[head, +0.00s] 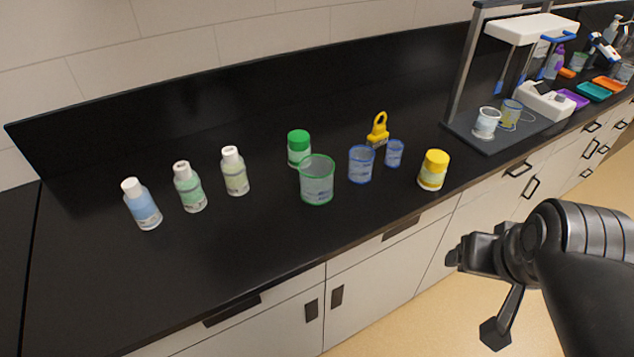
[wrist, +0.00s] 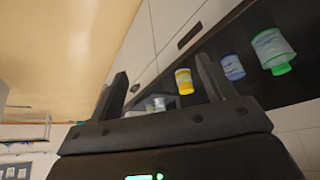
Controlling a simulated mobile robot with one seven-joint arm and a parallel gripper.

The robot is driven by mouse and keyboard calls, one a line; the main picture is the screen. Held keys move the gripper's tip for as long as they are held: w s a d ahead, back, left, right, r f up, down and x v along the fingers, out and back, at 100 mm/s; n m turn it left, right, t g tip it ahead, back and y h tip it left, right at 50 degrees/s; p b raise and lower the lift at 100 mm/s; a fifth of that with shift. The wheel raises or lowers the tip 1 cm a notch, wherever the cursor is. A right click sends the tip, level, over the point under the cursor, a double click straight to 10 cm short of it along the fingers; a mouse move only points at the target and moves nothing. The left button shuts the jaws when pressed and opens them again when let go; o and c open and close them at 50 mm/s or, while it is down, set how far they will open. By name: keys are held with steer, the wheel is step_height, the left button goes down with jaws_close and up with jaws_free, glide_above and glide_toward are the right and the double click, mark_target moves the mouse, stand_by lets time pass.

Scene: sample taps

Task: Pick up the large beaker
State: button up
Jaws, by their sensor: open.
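The large beaker (head: 316,182) is clear with a green rim and stands upright on the black counter, near the middle of the head view. It also shows in the wrist view (wrist: 272,50) at upper right, seen at a tilt. My gripper (head: 474,296) is at the lower right of the head view, out in front of the counter and well apart from the beaker. In the wrist view my gripper (wrist: 160,86) has its two fingers spread, with nothing held between them.
A blue-rimmed beaker (head: 361,165) stands close right of the large beaker, with a smaller one (head: 394,153) beyond. A green-capped jar (head: 299,149) is close behind. A yellow-lidded jar (head: 433,170) stands right; three bottles (head: 188,187) stand left. The front counter strip is clear.

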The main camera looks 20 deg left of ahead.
steer(key=o, duration=0.6)
steer(key=shift+c, duration=0.2)
steer(key=w+a+r+n+g, duration=0.1)
steer(key=w+a+r, duration=0.25)
steer(key=w, duration=0.35)
steer(key=n+g, duration=0.4)
steer(key=g, duration=0.1)
glide_toward(317, 177)
step_height(317, 177, down, 2)
steer(key=w, duration=0.2)
steer(key=shift+w+a+f, duration=0.2)
steer(key=shift+w+f, duration=0.05)
steer(key=shift+f, duration=1.65)
steer(key=shift+w+a+f, duration=0.15)
steer(key=shift+w+f, duration=0.05)
steer(key=shift+f, duration=1.7)
steer(key=shift+w+a+f, duration=0.2)
steer(key=shift+w+f, duration=0.05)
steer(key=shift+f, duration=1.65)
